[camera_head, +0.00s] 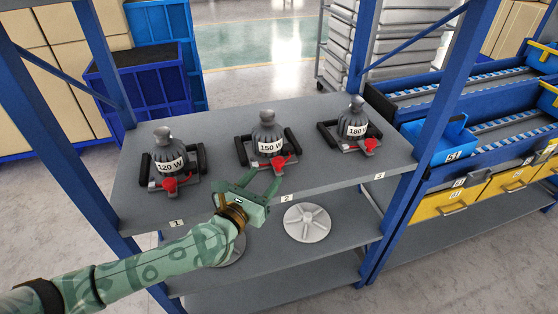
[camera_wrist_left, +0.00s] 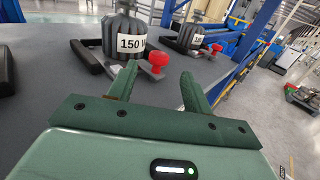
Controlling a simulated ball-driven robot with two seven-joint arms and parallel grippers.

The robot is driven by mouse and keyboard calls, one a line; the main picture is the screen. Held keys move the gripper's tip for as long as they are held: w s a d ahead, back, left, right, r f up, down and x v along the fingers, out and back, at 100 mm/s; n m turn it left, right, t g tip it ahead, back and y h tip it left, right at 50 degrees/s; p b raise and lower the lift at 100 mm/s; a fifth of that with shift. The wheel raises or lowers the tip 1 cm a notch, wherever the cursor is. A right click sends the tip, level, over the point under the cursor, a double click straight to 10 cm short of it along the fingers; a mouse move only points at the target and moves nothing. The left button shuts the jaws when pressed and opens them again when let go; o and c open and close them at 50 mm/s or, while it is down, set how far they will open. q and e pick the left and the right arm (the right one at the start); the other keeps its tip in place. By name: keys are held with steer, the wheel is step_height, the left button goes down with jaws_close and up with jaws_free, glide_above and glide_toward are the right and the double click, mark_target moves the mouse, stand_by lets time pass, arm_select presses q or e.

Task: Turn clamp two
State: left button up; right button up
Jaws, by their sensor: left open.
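Clamp two is the middle fixture on the upper grey shelf, behind the shelf label "2" (camera_head: 285,198). It has a red clamp handle (camera_head: 279,161) in front of a dark weight marked "150 W" (camera_head: 268,130). My left gripper (camera_head: 262,181) is open and empty, just in front of and below this red handle. In the left wrist view, the red handle (camera_wrist_left: 158,60) shows between and beyond the open fingertips (camera_wrist_left: 158,74), with no contact visible. The weight (camera_wrist_left: 124,40) stands left of it there. My right gripper is not in view.
Similar fixtures stand on either side: the 120 W weight (camera_head: 168,152) at left and the 180 W weight (camera_head: 354,120) at right, each with a red handle. Blue rack posts (camera_head: 432,120) flank the shelf (camera_head: 215,118). A pale round disc (camera_head: 307,223) lies on the lower shelf.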

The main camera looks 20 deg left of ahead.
mark_target(275, 165)
arm_select(q)
steer(key=w, duration=0.3)
steer(key=w+d+b, duration=0.1)
steer(key=w, duration=0.3)
steer(key=shift+d+f, duration=0.15)
steer(key=shift+d, duration=0.05)
steer(key=shift+w+d, duration=0.1)
steer(key=shift+w, duration=0.5)
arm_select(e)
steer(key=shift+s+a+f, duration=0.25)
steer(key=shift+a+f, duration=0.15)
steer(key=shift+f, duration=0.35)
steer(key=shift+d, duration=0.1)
arm_select(q)
steer(key=c, duration=0.9)
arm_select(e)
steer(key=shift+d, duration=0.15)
